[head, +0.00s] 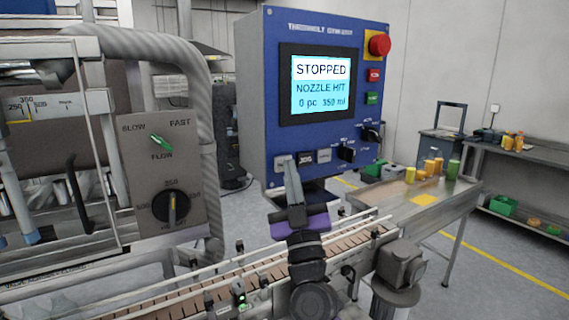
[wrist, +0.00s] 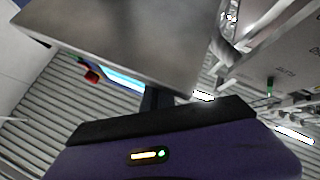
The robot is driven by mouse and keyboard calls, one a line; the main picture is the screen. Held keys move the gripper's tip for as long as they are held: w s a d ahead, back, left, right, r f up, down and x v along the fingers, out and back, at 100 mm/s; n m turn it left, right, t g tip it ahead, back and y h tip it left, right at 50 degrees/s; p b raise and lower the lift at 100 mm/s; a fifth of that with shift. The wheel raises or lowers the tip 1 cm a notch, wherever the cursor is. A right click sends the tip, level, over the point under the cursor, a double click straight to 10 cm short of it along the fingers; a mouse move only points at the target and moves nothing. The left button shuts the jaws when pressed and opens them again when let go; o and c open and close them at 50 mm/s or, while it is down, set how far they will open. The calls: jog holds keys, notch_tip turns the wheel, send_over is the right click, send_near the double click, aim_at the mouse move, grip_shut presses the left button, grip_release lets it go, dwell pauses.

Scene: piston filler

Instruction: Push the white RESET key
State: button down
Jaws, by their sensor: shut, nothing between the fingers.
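The blue control panel (head: 262,100) carries a bottom row of keys on its front. A pale key (head: 280,162) sits at the left of the row, partly behind my fingers; its label is not readable. A black JOG key (head: 305,158) and a greyish key (head: 323,156) are to its right. My gripper (head: 290,163) is shut and empty, its fingertips pointing up at the row by the pale key. I cannot tell whether they touch it. The wrist view shows my purple gripper body (wrist: 200,150); no key is clear there.
The screen (head: 320,85) reads STOPPED, NOZZLE HIT. A red mushroom button (head: 379,45), red key (head: 374,75), green key (head: 372,98) and black knobs (head: 347,152) are on the panel. The conveyor (head: 250,275) runs below; a grey dial box (head: 165,170) stands left.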

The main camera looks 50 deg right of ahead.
jog(key=shift+s+d, duration=0.1)
jog(key=shift+s, duration=0.25)
jog(key=shift+s+a+f+p, duration=0.1)
jog(key=shift+s+a+p, duration=0.1)
jog(key=shift+s, duration=0.45)
jog(key=shift+s+a+r+p, duration=0.1)
jog(key=shift+s+a+p, duration=0.15)
jog(key=shift+s, duration=0.4)
jog(key=shift+s+a+f+p, duration=0.1)
jog(key=shift+s+a+p, duration=0.1)
jog(key=shift+s, duration=0.45)
jog(key=s+a+f+y, duration=0.5)
jog(key=s+a+f, duration=0.15)
jog(key=f, duration=0.25)
jog(key=s+a+f+y, duration=0.5)
jog(key=a+f, duration=0.2)
jog(key=f, duration=0.2)
jog(key=s+a+f+n+g+y, duration=0.1)
jog(key=s+a+f+g, duration=0.1)
jog(key=s+f, duration=0.2)
jog(key=s+a+f+n+g+y, duration=0.1)
jog(key=s+a+f+g+y, duration=0.1)
jog(key=s, duration=0.7)
jog(key=s+a+f+g+y+b, duration=0.1)
jog(key=s+a+f+g, duration=0.2)
jog(key=s+f, duration=0.3)
jog(key=shift+s+a+n+y, duration=0.15)
jog(key=shift+a+n+y, duration=0.25)
jog(key=shift+a, duration=0.35)
